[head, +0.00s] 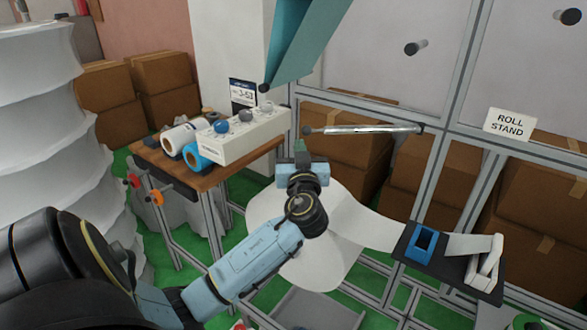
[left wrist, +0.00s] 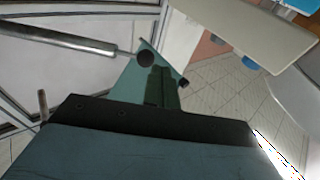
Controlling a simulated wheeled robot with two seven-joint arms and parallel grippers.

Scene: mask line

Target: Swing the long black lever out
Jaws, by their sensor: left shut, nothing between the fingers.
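A long straight bar (head: 370,129) runs sideways in front of the grey panels in the head view. It looks silvery rather than black, with a dark round knob (head: 308,130) at its left end. My left gripper (head: 299,147) is just below that knob, pointing up, with its fingers shut and empty. In the left wrist view, the bar (left wrist: 60,37) comes in from the left and its dark knob (left wrist: 145,58) is close beside the shut fingertips (left wrist: 165,72). I cannot tell whether they touch. My right gripper is not in view.
A teal panel (head: 305,35) with a dark ball at its lower corner hangs above. A wooden table (head: 215,180) holds a white box (head: 245,137) with knobs and several rolls. A white sheet runs to a dark plate (head: 405,238) at the right. Brown boxes (head: 535,225) stand behind the frame.

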